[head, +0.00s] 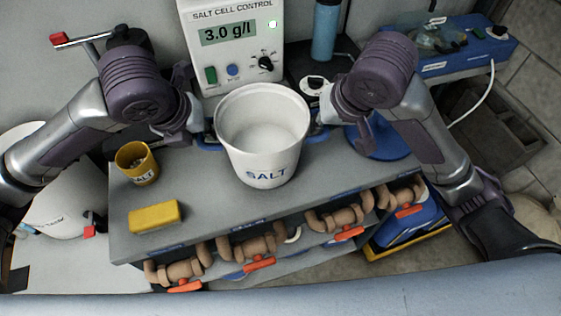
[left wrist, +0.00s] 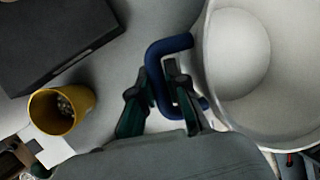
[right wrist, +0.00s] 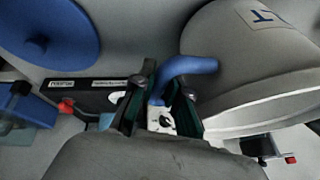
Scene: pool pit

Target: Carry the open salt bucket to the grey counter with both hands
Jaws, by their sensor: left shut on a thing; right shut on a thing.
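The white open salt bucket (head: 264,160), marked SALT, is upright over the grey counter (head: 205,190), with pale contents inside. I cannot tell whether its base touches the counter. My left gripper (head: 203,138) is at the bucket's left side; in the left wrist view its fingers (left wrist: 160,80) are shut on a blue side handle (left wrist: 168,46). My right gripper (head: 322,127) is at the right side; in the right wrist view its fingers (right wrist: 163,90) are shut on the other blue handle (right wrist: 190,65). The fingers are mostly hidden in the head view.
A yellow cup (head: 137,164) and a yellow block (head: 154,216) stand on the counter's left part. The salt cell control box (head: 232,50) is behind the bucket. A blue disc (head: 380,145) lies at right. Pipes with red-handled valves (head: 260,263) run below the front edge.

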